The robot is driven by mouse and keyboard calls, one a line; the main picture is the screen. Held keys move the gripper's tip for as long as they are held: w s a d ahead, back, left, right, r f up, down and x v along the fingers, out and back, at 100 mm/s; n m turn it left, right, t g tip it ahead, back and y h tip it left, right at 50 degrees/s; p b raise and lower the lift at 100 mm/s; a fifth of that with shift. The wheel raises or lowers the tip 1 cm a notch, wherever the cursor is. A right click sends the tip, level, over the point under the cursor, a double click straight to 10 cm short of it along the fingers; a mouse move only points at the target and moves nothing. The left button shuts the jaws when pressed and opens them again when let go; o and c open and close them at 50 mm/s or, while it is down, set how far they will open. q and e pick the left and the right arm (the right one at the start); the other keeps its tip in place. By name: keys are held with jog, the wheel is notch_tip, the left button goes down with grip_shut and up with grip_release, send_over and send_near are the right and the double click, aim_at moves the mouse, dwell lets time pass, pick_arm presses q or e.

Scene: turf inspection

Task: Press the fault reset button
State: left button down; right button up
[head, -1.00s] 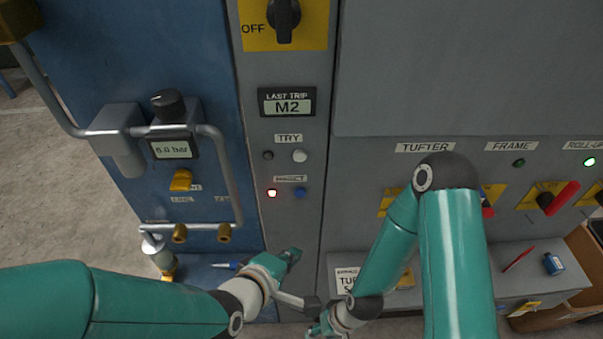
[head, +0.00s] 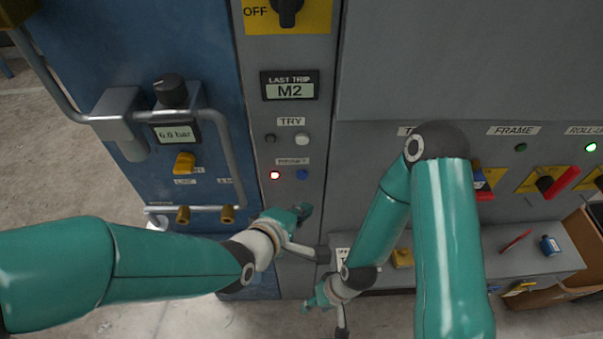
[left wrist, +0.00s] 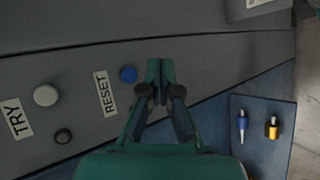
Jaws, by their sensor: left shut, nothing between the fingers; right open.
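The blue reset button (head: 302,174) sits on the grey panel under a small label, right of a lit red lamp (head: 274,175). In the left wrist view the blue button (left wrist: 128,74) is beside the RESET label (left wrist: 105,92). My left gripper (head: 303,210) is shut and empty, just below the button in the head view. In the left wrist view its fingertips (left wrist: 160,68) are close to the right of the button; a gap shows between them in the picture. The red lamp does not show there. My right gripper (head: 313,303) is open, low in front of the panel.
Above are the TRY label (head: 291,121), a white button (head: 302,139) and a dark one (head: 270,138). The LAST TRIP display (head: 290,85) reads M2. A blue cabinet with a pipe (head: 225,150) stands left. A grey ledge (head: 500,265) is at right.

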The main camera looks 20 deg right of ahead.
aim_at(302, 175)
pick_arm(q)
jog(key=shift+w+d, duration=0.25)
jog(key=shift+w, duration=0.6)
jog(key=shift+w+d, duration=0.25)
jog(key=shift+w, duration=0.55)
jog(key=shift+w+d, duration=0.25)
jog(key=shift+w, duration=0.6)
jog(key=shift+w, duration=0.2)
jog(key=shift+w+d, duration=0.1)
jog(key=shift+w, duration=0.05)
jog(key=shift+w+d+b, duration=0.15)
jog(key=shift+w+b, duration=0.15)
jog(key=shift+w, duration=0.15)
jog(key=shift+s, duration=0.1)
dwell(0.4)
jog(key=shift+s+a+b, duration=0.25)
jog(key=shift+s+b, duration=0.3)
jog(key=shift+s, duration=0.2)
